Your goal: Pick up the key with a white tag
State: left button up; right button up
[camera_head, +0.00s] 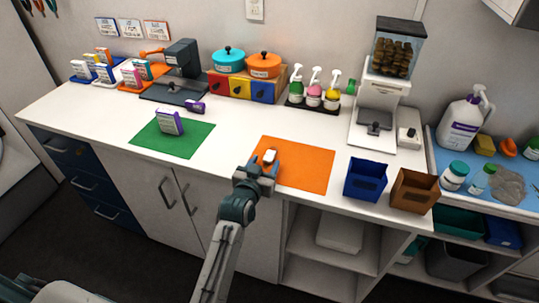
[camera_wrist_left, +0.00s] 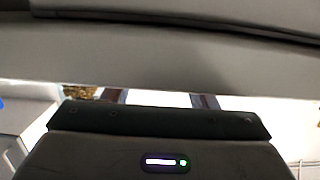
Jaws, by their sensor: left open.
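My left gripper (camera_head: 265,164) is over the left part of an orange mat (camera_head: 307,171) on the white counter. Its jaws are open, and the two fingers show apart in the left wrist view (camera_wrist_left: 160,98). A small white piece with a dark edge (camera_head: 270,155) shows at the fingertips. It may be the white tag, but it is too small to tell from part of the gripper. No key shape can be made out in either view. My right gripper is not in view.
A green mat (camera_head: 190,143) with a purple-and-white box (camera_head: 169,122) lies to the left. Blue (camera_head: 365,180) and brown (camera_head: 414,190) bins stand right of the orange mat. Pots (camera_head: 264,65), pump bottles (camera_head: 314,87) and a dispenser (camera_head: 379,112) line the back.

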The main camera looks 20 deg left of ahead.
aim_at(267, 160)
pick_arm(q)
jog(key=shift+w+f, duration=0.2)
jog(key=shift+w, duration=0.6)
jog(key=shift+w+f, duration=0.15)
jog(key=shift+w, duration=0.6)
jog(key=c, duration=1)
jog(key=shift+c, duration=0.2)
